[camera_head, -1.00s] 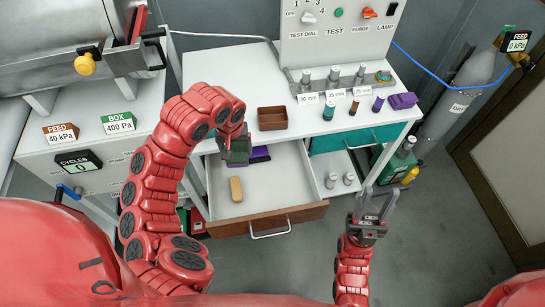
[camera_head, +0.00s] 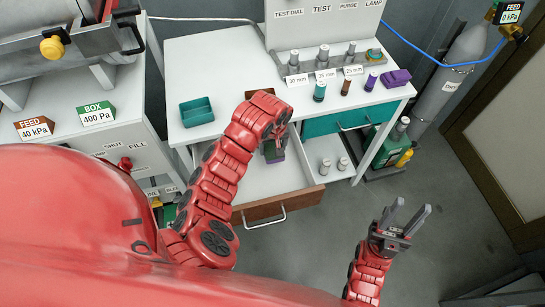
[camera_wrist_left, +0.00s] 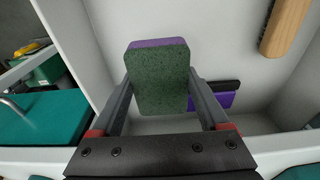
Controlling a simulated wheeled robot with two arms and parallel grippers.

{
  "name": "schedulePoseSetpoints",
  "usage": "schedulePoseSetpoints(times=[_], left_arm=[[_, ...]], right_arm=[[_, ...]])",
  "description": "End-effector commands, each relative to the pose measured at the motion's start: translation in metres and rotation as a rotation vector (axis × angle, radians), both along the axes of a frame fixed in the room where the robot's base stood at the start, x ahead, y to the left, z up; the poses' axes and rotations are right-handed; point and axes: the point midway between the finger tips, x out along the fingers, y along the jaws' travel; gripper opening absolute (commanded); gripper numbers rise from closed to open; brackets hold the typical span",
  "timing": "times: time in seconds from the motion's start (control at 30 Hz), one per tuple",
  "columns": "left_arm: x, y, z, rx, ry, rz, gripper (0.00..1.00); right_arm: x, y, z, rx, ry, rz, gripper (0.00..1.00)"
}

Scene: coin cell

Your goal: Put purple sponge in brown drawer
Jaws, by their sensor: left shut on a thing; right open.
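The purple sponge (camera_wrist_left: 157,80), with a green scouring face, is between the fingers of my left gripper (camera_wrist_left: 161,83), which is shut on it. In the head view the sponge (camera_head: 274,153) shows just below my left gripper (camera_head: 272,138), over the open brown drawer (camera_head: 268,206). Its green face is toward the wrist camera. The drawer's pale inside also shows in the wrist view (camera_wrist_left: 215,40); I cannot tell whether the sponge touches the floor. My right gripper (camera_head: 398,222) is open and empty, out over the floor to the right.
In the drawer, the wrist view shows a tan-backed brush (camera_wrist_left: 287,22) and a dark and purple block (camera_wrist_left: 212,95).

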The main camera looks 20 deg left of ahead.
Motion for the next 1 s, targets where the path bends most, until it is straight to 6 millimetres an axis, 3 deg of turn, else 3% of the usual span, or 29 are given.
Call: schedulePoseSetpoints(times=[0.47, 0.83, 0.87, 0.97, 1.0], left_arm=[[-0.002, 0.0, -0.048, 0.001, 0.006, -0.002, 0.0], [-0.001, 0.001, -0.053, 0.002, 0.001, 0.0, 0.0], [-0.001, 0.001, -0.053, 0.002, 0.001, -0.001, 0.82], [-0.001, 0.001, -0.052, 0.002, 0.001, -0.001, 1.0], [-0.001, 0.001, -0.052, 0.002, 0.001, -0.001, 1.0]], right_arm=[[0.0, 0.0, 0.007, 0.0, 0.0, 0.0, 0.45], [0.0, 0.0, 0.005, 0.0, 0.0, 0.0, 0.45], [0.0, 0.0, 0.005, 0.0, 0.0, 0.0, 0.45], [0.0, 0.0, 0.005, 0.0, 0.0, 0.0, 0.45], [0.0, 0.0, 0.005, 0.0, 0.0, 0.0, 0.45]])
